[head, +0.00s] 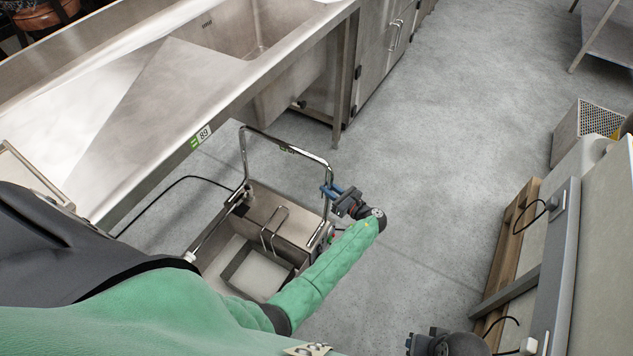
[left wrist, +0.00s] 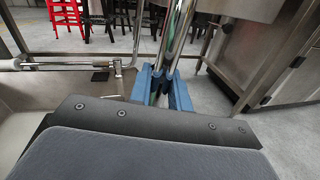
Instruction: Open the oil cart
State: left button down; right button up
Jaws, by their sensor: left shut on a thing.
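The oil cart (head: 217,209) is a low stainless steel box with a tall bent-tube handle (head: 288,147), standing on the floor in the head view. Its top is open to view, showing a rectangular basin and a wire hanger-like piece (head: 277,226) inside. My left gripper (head: 329,190) is at the right upright of the handle. In the left wrist view its blue fingers (left wrist: 165,80) are shut on the metal tube (left wrist: 170,45). My green sleeve hides the cart's near right part.
A steel sink counter (head: 185,120) runs along the upper left, close to the cart. A black cable (head: 165,191) runs from the cart beneath it. Pale cabinets (head: 602,260) and a wooden pallet piece (head: 510,245) stand at right. The middle floor (head: 440,150) is clear.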

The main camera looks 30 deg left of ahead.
pick_arm(q)
jog(key=shift+v, duration=1)
pick_arm(e)
jog(key=shift+s+d+r, duration=0.1)
jog(key=shift+d, duration=0.25)
pick_arm(q)
jog(key=shift+w, duration=0.2)
pick_arm(e)
jog(key=shift+s, duration=0.1)
pick_arm(q)
jog(key=c, duration=1.4)
grip_release()
jog(key=shift+d, duration=0.1)
jog(key=shift+o, duration=0.3)
pick_arm(e)
jog(key=shift+a, duration=0.2)
